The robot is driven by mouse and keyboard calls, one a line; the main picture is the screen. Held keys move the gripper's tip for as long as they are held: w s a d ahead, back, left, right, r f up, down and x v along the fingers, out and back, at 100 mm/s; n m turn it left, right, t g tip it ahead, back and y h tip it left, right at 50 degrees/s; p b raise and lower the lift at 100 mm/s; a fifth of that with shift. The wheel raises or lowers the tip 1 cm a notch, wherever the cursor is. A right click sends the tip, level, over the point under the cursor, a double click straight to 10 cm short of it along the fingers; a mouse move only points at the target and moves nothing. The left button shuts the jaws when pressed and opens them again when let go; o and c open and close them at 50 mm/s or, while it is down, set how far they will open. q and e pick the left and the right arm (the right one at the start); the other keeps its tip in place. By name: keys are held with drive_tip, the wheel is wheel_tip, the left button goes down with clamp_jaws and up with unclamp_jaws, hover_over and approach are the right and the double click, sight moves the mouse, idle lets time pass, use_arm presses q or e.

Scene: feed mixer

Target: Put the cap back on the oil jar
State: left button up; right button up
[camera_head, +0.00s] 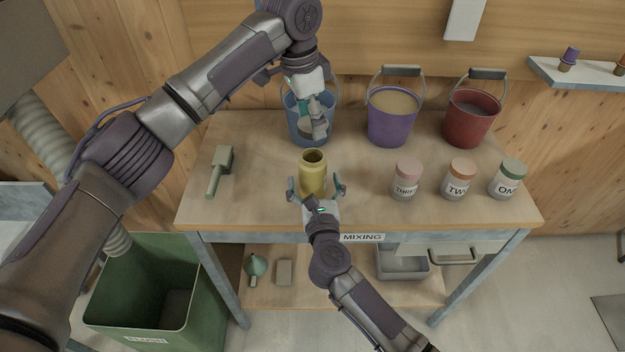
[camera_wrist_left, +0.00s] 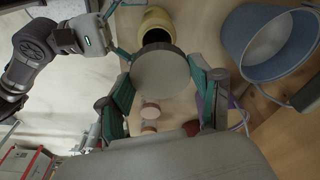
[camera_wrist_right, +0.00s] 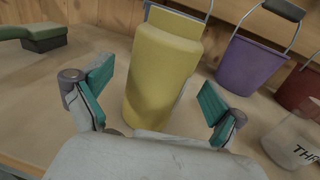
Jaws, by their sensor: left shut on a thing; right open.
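The oil jar is a yellow jar (camera_head: 312,178) standing upright near the middle of the bench, its dark open mouth facing up. It also shows in the left wrist view (camera_wrist_left: 157,18) and the right wrist view (camera_wrist_right: 158,80). My left gripper (camera_head: 316,110) is shut on a round grey cap (camera_wrist_left: 164,74), held above and behind the jar, apart from it, in front of the blue bucket. My right gripper (camera_head: 318,192) is open at the jar's front, a finger on each side; in its wrist view (camera_wrist_right: 150,108) gaps show between fingers and jar.
A blue bucket (camera_head: 294,125), a purple bucket (camera_head: 391,125) and a red bucket (camera_head: 469,122) stand along the back. Three labelled jars, including a pink-lidded one (camera_head: 406,182), stand at right. A green bin (camera_head: 150,300) stands below.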

drive_tip(key=shift+w+a, duration=0.2)
drive_tip(key=shift+w, duration=0.9)
drive_tip(key=c, duration=1.8)
use_arm(q)
hover_over(312, 155)
drive_tip(key=shift+s+a+f, duration=0.1)
drive_tip(key=shift+a+f, duration=0.05)
drive_tip(key=shift+f, duration=2.35)
drive_tip(key=shift+f, duration=0.9)
drive_tip(key=shift+f, duration=0.55)
use_arm(e)
clamp_jaws()
